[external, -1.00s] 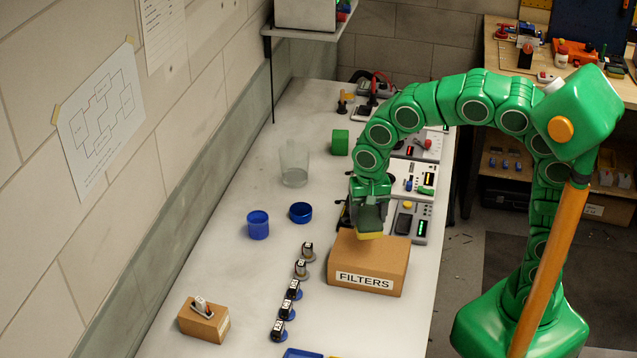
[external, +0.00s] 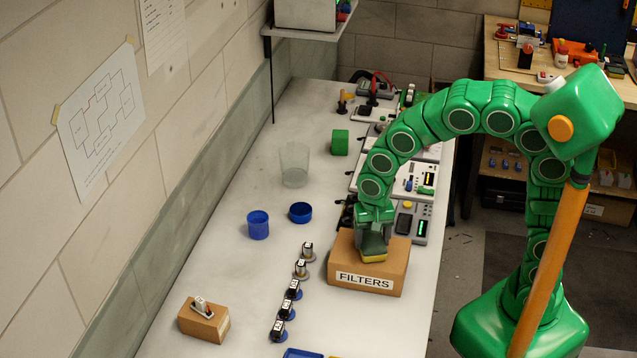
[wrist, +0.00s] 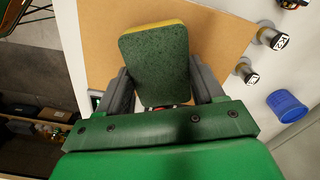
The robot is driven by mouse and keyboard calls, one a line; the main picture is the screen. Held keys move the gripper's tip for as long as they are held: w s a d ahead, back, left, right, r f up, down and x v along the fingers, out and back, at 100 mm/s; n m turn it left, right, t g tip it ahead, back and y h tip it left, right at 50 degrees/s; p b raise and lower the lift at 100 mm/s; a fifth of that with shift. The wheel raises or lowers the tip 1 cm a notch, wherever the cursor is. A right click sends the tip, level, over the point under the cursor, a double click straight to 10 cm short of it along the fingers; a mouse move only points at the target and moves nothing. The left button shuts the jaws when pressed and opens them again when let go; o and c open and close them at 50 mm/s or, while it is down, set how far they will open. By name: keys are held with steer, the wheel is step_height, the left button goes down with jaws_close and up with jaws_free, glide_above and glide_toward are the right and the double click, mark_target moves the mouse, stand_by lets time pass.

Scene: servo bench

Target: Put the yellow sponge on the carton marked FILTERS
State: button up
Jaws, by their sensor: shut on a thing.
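The carton marked FILTERS (external: 345,281) is a closed brown box near the bench's right edge. The yellow sponge (external: 373,258) has a dark green scouring face and a yellow layer. My gripper (external: 372,246) is shut on it, over the top of the carton. In the wrist view the sponge (wrist: 155,62) sits between the two fingers of my gripper (wrist: 163,92), slightly tilted, with the carton top (wrist: 215,38) behind it. The sponge appears at or just above the carton top; I cannot tell whether it touches.
A row of several small labelled parts (external: 293,290) stands left of the carton. A blue cup (external: 258,225), a blue ring-shaped dish (external: 300,212), a clear beaker (external: 294,164) and a green cube (external: 340,142) stand farther off. Instruments (external: 412,222) sit behind the carton. The bench's left side is mostly clear.

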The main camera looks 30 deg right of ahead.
mark_target(372, 241)
steer(key=shift+f, duration=0.1)
steer(key=o, duration=1)
step_height(372, 241, up, 12)
steer(key=shift+r, duration=0.2)
